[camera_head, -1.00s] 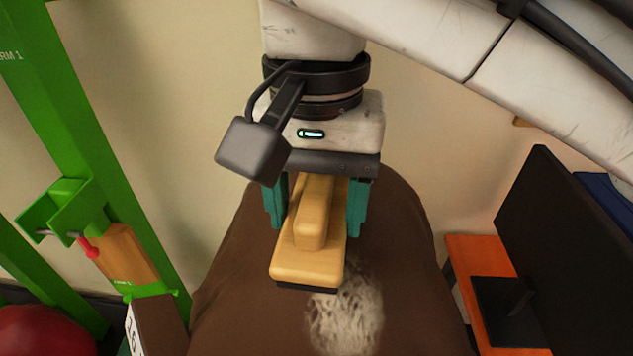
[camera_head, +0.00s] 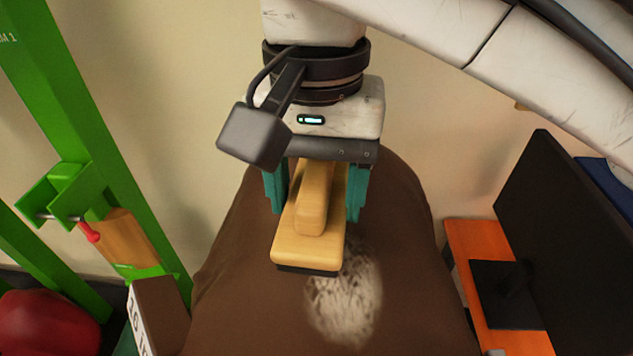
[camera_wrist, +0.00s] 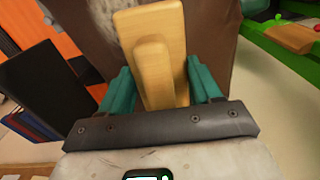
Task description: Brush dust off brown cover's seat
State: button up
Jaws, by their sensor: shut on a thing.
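The brown cover (camera_head: 220,285) fills the lower middle of the head view, draped over a rounded form. A pale, fuzzy dust patch (camera_head: 345,308) lies on it just in front of the brush. My gripper (camera_head: 315,195), with teal fingers, is shut on the raised grip of a light wooden brush (camera_head: 308,251). The brush's dark underside edge shows at its front, over the cover near the top of the dust patch. I cannot tell whether it touches. In the wrist view the brush (camera_wrist: 155,50) sits between the fingers, with part of the dust patch (camera_wrist: 103,20) beyond it.
A green metal frame (camera_head: 95,140) with a wooden block (camera_head: 130,240) stands at the left, a red rounded object (camera_head: 45,322) below it. At the right a black monitor (camera_head: 570,230) stands on an orange table (camera_head: 472,240). A wall is behind.

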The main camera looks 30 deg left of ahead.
jog(key=shift+f+b, duration=0.55)
jog(key=shift+f, duration=0.8)
jog(key=shift+s, duration=0.1)
